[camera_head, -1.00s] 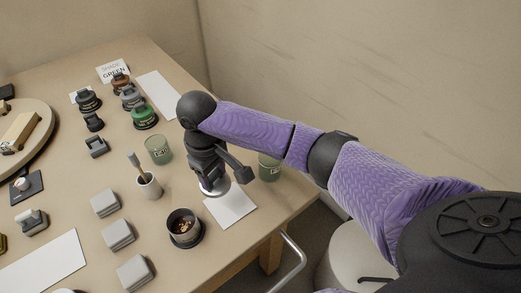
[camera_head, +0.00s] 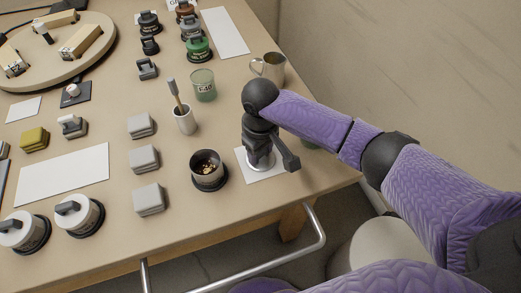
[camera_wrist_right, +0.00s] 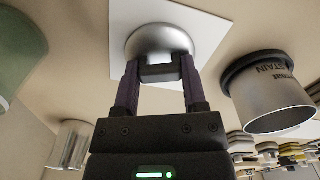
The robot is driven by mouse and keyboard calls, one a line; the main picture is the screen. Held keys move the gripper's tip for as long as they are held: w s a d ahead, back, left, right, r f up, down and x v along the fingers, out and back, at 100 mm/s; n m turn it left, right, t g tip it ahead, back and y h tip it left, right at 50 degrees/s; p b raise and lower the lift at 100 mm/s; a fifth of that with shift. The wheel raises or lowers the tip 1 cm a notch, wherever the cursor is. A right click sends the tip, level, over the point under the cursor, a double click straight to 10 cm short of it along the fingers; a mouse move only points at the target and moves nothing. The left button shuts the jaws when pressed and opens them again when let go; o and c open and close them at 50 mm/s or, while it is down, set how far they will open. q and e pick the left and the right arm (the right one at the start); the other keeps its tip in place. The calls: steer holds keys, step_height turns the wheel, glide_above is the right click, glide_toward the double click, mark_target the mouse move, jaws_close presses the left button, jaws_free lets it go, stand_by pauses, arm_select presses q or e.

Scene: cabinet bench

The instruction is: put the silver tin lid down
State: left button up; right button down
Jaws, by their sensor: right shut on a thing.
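The silver tin lid (camera_head: 261,161) is a shiny round dome with a small grip on top. My right gripper (camera_head: 262,143) is above it, shut on that grip. The lid is at the white card (camera_head: 266,177) near the table's right edge; whether it touches the card is not clear. In the right wrist view the lid (camera_wrist_right: 160,40) sits between the two fingers of my right gripper (camera_wrist_right: 161,72), with the card (camera_wrist_right: 207,18) behind it. My left gripper is out of view.
A brush cup (camera_head: 185,121), green glass (camera_head: 204,86) and metal mug (camera_head: 270,68) stand farther back. Grey blocks (camera_head: 148,199) stand left.

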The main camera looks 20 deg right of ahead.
steer(key=shift+c, duration=0.7)
jaws_free()
steer(key=shift+f, duration=0.1)
arm_select(q)
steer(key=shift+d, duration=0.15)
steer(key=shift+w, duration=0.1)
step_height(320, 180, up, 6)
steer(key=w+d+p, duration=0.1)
steer(key=p, duration=0.5)
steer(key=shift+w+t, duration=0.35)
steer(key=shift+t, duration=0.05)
arm_select(e)
step_height(320, 180, up, 12)
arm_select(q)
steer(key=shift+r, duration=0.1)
